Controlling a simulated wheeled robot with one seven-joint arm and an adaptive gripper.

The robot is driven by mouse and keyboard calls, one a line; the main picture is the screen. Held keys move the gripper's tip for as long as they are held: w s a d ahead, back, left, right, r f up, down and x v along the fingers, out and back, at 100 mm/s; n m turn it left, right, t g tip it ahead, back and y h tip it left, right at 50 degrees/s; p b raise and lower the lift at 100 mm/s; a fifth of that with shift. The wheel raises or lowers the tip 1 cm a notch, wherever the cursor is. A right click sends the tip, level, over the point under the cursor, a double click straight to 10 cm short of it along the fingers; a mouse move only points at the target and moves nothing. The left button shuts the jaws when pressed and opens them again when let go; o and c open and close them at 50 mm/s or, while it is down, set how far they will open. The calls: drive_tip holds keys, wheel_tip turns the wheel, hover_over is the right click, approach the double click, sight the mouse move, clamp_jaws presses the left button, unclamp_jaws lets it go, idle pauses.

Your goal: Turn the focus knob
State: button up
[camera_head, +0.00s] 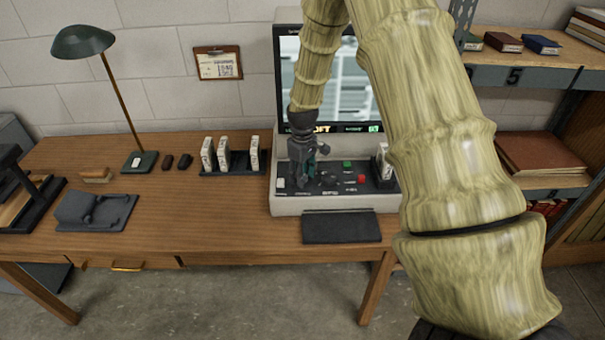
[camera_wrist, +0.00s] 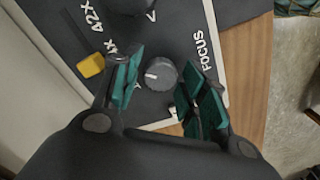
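The focus knob (camera_wrist: 160,74) is a small dark grey round knob with a white pointer line, on the black panel beside the printed word FOCUS, in the wrist view. My gripper (camera_wrist: 166,70) is open over it, with one teal-padded finger on each side. Gaps show between the knob and both pads, so the pads look apart from it. In the head view my gripper (camera_head: 303,168) points down over the left part of the console's control panel (camera_head: 335,187). The knob cannot be made out there behind the fingers.
A yellow control (camera_wrist: 91,65) lies just left of the left finger. The console also has a red button (camera_head: 362,179), a green button (camera_head: 347,164) and a screen (camera_head: 345,85) behind. White cartridges (camera_head: 224,154) stand left of it; a dark pad (camera_head: 341,227) lies in front.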

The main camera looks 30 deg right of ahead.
drive_tip(key=c, duration=0.6)
drive_tip(key=shift+m+p, duration=0.5)
drive_tip(key=shift+m, duration=1.5)
drive_tip(key=o, duration=1)
drive_tip(key=shift+o, duration=0.2)
drive_tip(key=shift+r, duration=0.15)
wheel_tip(320, 180, up, 12)
drive_tip(key=shift+f, duration=0.2)
